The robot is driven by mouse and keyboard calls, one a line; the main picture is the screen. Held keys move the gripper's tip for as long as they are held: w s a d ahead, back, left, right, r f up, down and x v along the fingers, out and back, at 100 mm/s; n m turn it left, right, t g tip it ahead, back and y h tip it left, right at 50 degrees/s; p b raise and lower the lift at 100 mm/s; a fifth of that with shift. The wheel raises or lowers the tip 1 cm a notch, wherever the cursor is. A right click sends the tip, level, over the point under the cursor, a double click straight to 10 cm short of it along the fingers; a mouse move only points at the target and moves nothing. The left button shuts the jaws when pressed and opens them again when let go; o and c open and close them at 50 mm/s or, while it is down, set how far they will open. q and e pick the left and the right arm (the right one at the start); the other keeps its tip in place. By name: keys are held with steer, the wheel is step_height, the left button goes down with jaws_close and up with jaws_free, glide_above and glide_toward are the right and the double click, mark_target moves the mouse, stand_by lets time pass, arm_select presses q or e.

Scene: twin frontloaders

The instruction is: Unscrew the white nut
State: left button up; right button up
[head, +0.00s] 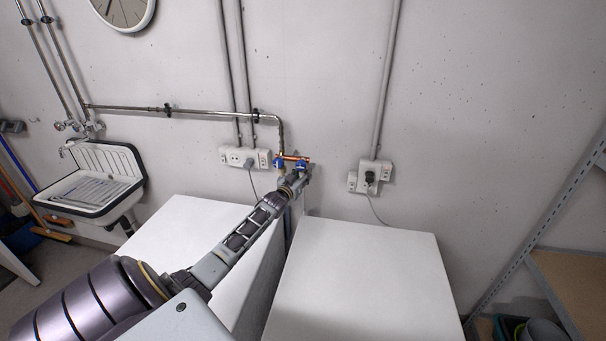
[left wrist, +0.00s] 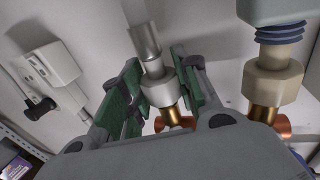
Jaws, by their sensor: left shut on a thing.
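The white nut (left wrist: 158,87) sits between the green finger pads of my left gripper (left wrist: 157,92) in the left wrist view. A grey metal sleeve and hose lead out of the nut, and a brass fitting (left wrist: 172,116) shows on its other side. My left gripper is shut on the nut. In the head view my left gripper (head: 297,178) reaches the copper pipe (head: 293,157) with blue valves on the wall, and the nut there is hidden or too small to tell. My right gripper is not in view.
A second, cream nut (left wrist: 272,82) with a blue-grey hose stands right beside my gripper on another brass fitting. Two white machine tops, left (head: 165,240) and right (head: 350,280), flank a narrow gap below. Wall sockets (head: 370,177) and a sink (head: 95,185) are farther off.

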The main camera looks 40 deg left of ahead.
arm_select(q)
steer(key=shift+d+m+h, duration=0.15)
steer(key=shift+m+h, duration=0.25)
steer(key=shift+h, duration=0.2)
steer(key=o, duration=0.9)
steer(key=shift+w+d, duration=0.1)
steer(key=shift+r+n+y, duration=0.1)
steer(key=shift+n+y, duration=0.2)
steer(key=shift+y, duration=0.2)
steer(key=shift+n+y, duration=0.3)
steer(key=shift+y, duration=0.1)
steer(key=shift+n+y, duration=0.3)
steer(key=shift+y, duration=0.2)
steer(key=shift+n+g+y, duration=0.3)
steer(key=shift+y, duration=0.4)
steer(key=shift+n+g+y, duration=0.4)
steer(key=shift+n, duration=0.1)
